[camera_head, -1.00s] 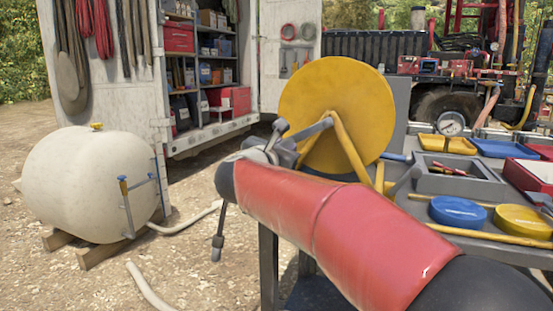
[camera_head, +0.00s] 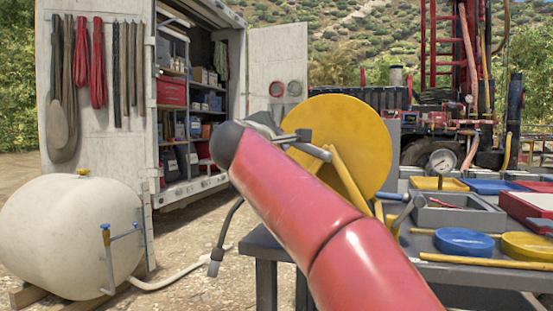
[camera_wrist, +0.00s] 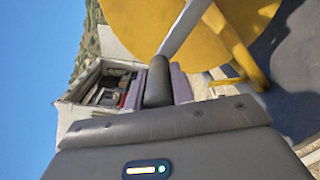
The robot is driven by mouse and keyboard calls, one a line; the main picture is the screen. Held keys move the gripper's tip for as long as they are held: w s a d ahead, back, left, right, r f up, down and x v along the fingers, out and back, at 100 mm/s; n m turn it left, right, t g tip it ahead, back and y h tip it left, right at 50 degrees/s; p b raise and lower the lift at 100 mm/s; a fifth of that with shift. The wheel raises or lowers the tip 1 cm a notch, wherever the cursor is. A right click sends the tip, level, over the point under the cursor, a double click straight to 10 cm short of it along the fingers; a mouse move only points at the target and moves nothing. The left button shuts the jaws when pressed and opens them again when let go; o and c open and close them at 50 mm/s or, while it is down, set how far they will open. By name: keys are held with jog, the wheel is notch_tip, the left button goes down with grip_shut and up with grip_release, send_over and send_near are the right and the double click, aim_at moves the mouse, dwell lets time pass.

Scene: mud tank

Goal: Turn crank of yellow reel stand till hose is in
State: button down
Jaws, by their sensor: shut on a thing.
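The yellow reel stand (camera_head: 352,135) stands on the grey table, its round yellow disc facing me and its yellow legs below. Its grey crank arm (camera_head: 305,149) reaches left from the hub; it also shows in the wrist view (camera_wrist: 184,28). My gripper (camera_head: 264,126) is partly hidden behind my red arm. In the wrist view my gripper (camera_wrist: 160,88) is shut on the dark crank handle (camera_wrist: 158,80). A dark hose (camera_head: 225,228) with a thick end fitting hangs left of the table; its upper end is hidden behind my arm.
The grey table (camera_head: 262,246) also bears a grey tray (camera_head: 440,216), a blue round lid (camera_head: 464,242), a yellow round lid (camera_head: 525,246) and a gauge (camera_head: 443,160). A cream tank (camera_head: 65,235) stands at left, before an open truck.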

jog(key=shift+s+d+r+m, duration=0.15)
jog(key=shift+d+r+m, duration=0.15)
jog(key=shift+r+m, duration=0.3)
jog(key=shift+s+d+r+m, duration=0.1)
jog(key=shift+d+r+m, duration=0.2)
jog(key=shift+r+m, duration=0.3)
jog(key=s+d+r+m+b, duration=0.1)
jog(key=s+d+r, duration=0.2)
jog(key=d, duration=0.4)
jog(key=shift+d+r+m, duration=0.3)
jog(key=shift+r, duration=0.4)
jog(key=shift+d, duration=0.1)
jog(key=c, duration=1.3)
grip_release()
jog(key=shift+d, duration=0.1)
jog(key=shift+o, duration=0.5)
jog(key=shift+w+f, duration=0.1)
